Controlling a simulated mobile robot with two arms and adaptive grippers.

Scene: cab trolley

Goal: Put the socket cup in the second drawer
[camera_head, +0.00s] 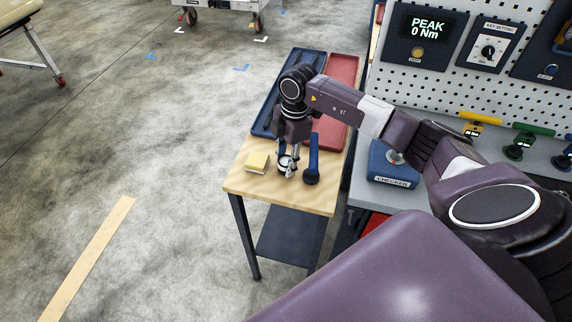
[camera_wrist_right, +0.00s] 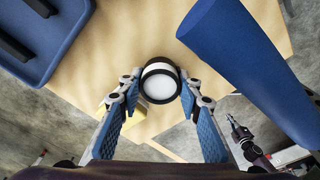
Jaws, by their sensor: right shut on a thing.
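The socket cup (camera_head: 285,163), a short round cup with a dark rim and pale inside, is at the near part of the small wooden table. My right gripper (camera_head: 289,168) reaches down over it. In the right wrist view the cup (camera_wrist_right: 160,84) sits between the fingertips of my right gripper (camera_wrist_right: 160,92), which are shut on it. Whether its base touches the table is unclear. What looks like my left gripper (camera_wrist_right: 238,130) shows small at the lower right of the wrist view; its jaws cannot be judged. No drawer is clearly in view.
On the wooden table (camera_head: 317,198) are a yellow block (camera_head: 257,162), a blue-handled tool (camera_head: 313,160) close right of the gripper, a blue tray (camera_head: 264,112) and a red tray (camera_head: 341,75). A blue checker box (camera_head: 393,172) stands on the grey bench. Floor at left is mostly clear.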

